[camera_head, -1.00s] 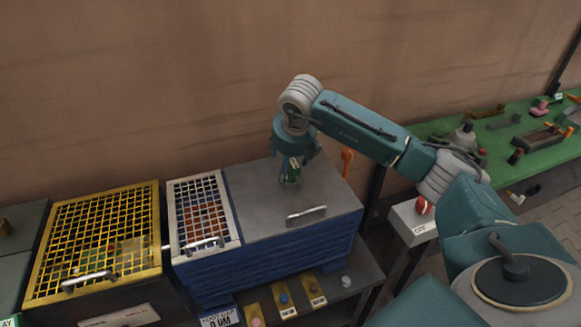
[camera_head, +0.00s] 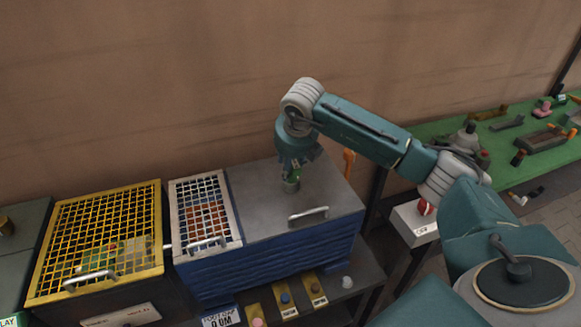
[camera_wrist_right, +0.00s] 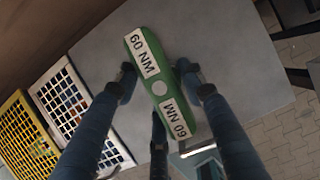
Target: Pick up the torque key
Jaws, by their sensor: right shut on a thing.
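The torque key shows in the right wrist view as a green bar (camera_wrist_right: 160,88) with two white "60 NM" labels and a round pale spot in its middle. My right gripper (camera_wrist_right: 158,92) has its dark fingers around the bar and is shut on it. In the head view my right gripper (camera_head: 291,184) points down over the grey top of the blue cabinet, and a bit of green shows between its fingers. I cannot tell whether the key touches the top. My left gripper is not in view.
The blue cabinet (camera_head: 275,254) has a white grid lid (camera_head: 203,212) on its left and a handle at its front. A yellow grid box (camera_head: 160,232) stands further left. An orange handle (camera_head: 348,161) is behind the cabinet. A green bench (camera_head: 500,150) with parts is at right.

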